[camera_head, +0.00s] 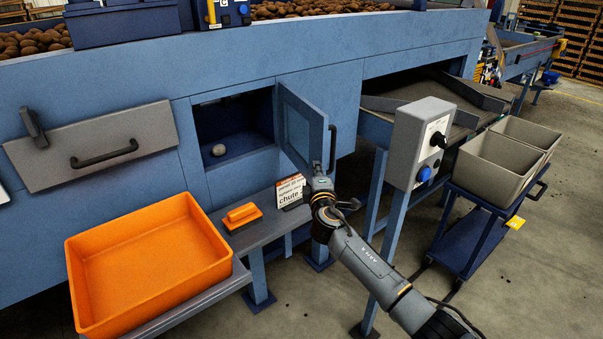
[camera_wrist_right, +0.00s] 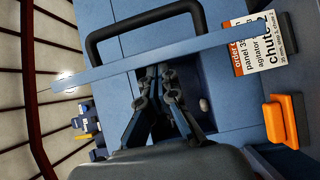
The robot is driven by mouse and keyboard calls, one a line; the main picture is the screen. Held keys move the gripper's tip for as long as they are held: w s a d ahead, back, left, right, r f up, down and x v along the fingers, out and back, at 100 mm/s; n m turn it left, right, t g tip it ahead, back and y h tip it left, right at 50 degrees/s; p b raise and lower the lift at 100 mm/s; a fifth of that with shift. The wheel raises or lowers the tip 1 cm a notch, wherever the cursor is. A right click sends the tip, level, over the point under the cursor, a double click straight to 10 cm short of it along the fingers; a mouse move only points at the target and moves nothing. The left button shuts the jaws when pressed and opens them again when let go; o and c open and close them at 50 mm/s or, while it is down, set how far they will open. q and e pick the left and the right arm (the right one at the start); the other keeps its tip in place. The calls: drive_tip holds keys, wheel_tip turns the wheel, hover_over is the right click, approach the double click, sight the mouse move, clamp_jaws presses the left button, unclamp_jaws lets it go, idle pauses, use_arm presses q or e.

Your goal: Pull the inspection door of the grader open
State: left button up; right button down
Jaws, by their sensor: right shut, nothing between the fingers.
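The blue inspection door (camera_head: 304,128) of the grader stands swung out from its opening (camera_head: 235,130). Its black bar handle (camera_head: 332,148) is on the outer face, and the handle also shows in the wrist view (camera_wrist_right: 146,20). My right gripper (camera_head: 319,180) is at the door's lower free corner, below the handle and not around it. In the wrist view its fingers (camera_wrist_right: 166,75) are together and empty, close to the door's edge (camera_wrist_right: 150,62). I cannot tell whether they touch the door. A small potato (camera_head: 218,150) lies inside the opening. My left gripper is not in view.
Below the opening, a grey shelf (camera_head: 262,228) carries an orange brush (camera_head: 242,215) and a printed sign (camera_head: 290,190). An orange bin (camera_head: 200,285) stands at left. A control box post (camera_head: 418,140) and a trolley with grey bins (camera_head: 500,165) stand at right.

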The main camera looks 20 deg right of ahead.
drive_tip(key=w+d+b, duration=0.1)
drive_tip(key=d, duration=0.8)
drive_tip(key=shift+w, duration=0.25)
